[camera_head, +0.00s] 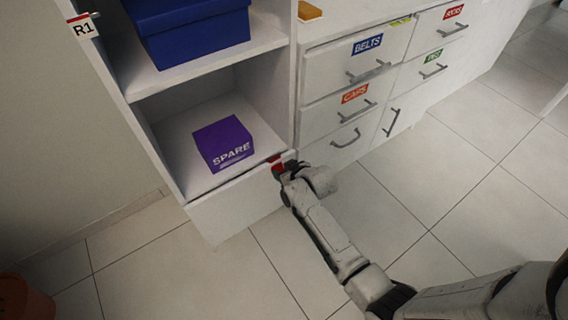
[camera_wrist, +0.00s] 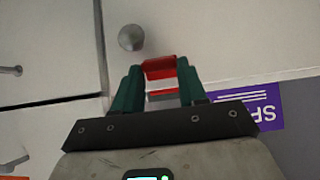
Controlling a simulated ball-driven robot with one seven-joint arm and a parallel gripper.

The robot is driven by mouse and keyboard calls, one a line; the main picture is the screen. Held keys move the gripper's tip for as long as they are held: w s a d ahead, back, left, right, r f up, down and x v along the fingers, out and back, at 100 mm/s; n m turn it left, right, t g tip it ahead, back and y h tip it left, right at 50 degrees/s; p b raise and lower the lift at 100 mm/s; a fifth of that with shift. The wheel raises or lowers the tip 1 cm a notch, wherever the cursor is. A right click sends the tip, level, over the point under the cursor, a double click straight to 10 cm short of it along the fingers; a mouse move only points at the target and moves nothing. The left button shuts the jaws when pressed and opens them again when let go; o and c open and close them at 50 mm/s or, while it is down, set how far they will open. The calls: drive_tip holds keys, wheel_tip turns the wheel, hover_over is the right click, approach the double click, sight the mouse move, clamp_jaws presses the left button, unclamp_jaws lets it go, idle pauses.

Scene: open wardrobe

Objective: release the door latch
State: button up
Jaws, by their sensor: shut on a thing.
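A small red piece, seemingly the latch (camera_head: 276,162), sits at the right end of the lower shelf's front edge, beside the upright panel. In the wrist view the red latch (camera_wrist: 160,67) shows between the two green fingers, against a white panel. My gripper (camera_wrist: 160,84) is shut on it. In the head view my gripper (camera_head: 284,167) is at the shelf corner and partly hides the latch. The exact shape of the latch and the door it belongs to cannot be made out.
A purple SPARE box (camera_head: 223,145) stands on the lower shelf, left of my gripper, and a blue box (camera_head: 192,32) above. Drawers labelled BELTS (camera_head: 329,71) and CAPS (camera_head: 329,109) are to the right. A round knob (camera_wrist: 131,38) is near the latch.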

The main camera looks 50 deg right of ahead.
drive_tip(key=r+g+p, duration=0.1)
drive_tip(key=p, duration=0.2)
drive_tip(key=r+g+p, duration=0.1)
drive_tip(key=g+p, duration=0.1)
drive_tip(key=p, duration=0.1)
drive_tip(key=shift+w+r+y, duration=0.2)
drive_tip(key=shift+r+y, duration=0.1)
drive_tip(key=shift+y, duration=0.1)
drive_tip(key=shift+w+d+r+g+y+p, duration=0.2)
drive_tip(key=shift+g+p, duration=0.35)
drive_tip(key=shift+g, duration=0.4)
drive_tip(key=shift+w+a+r+g+y+p, duration=0.1)
drive_tip(key=shift+r+g+y+p, duration=0.15)
drive_tip(key=shift+g+p, duration=0.5)
drive_tip(key=o, duration=1.1)
drive_tip(key=shift+c, duration=0.2)
drive_tip(key=p+v, duration=0.3)
drive_tip(key=v, duration=0.7)
drive_tip(key=shift+r+p, duration=0.4)
drive_tip(key=shift+w+d, duration=0.1)
drive_tip(key=shift+d, duration=0.05)
